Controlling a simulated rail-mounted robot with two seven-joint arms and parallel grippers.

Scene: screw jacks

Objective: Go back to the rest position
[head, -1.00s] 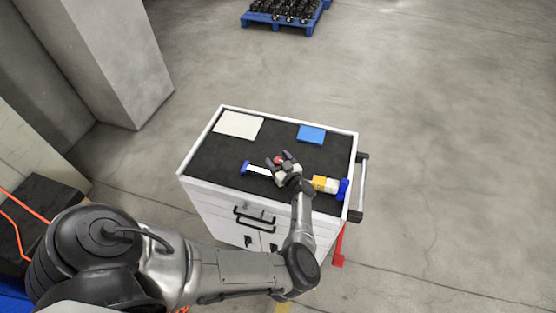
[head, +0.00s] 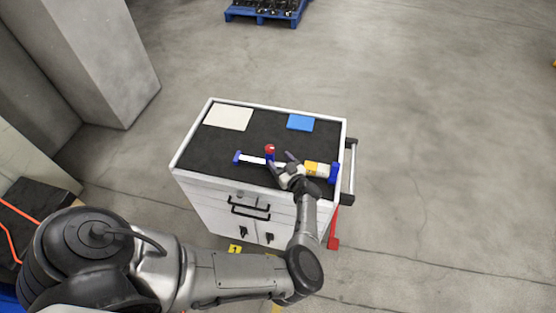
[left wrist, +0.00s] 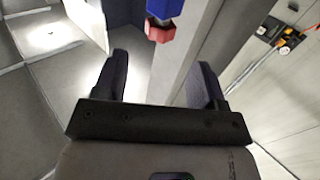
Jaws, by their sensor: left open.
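On the black top of the tool cabinet (head: 205,157), a blue-ended white part (head: 252,160) lies to the left of my left gripper (head: 281,163). A red knob (head: 270,149) stands at that part's right side. A yellow and white piece (head: 316,169) with a blue end lies to the right. My gripper hides the middle, so I cannot tell whether these join as one screw jack. The left gripper is open and empty beside the red knob. In the left wrist view its spread fingers (left wrist: 161,72) show nothing between them, with a red and blue part (left wrist: 162,20) ahead. My right gripper is not in view.
A cream sheet (head: 228,117) and a blue block (head: 301,122) lie at the back of the cabinet top. A handle (head: 350,172) sticks out on its right side. A blue pallet (head: 266,12) stands far back. The floor on the right is clear.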

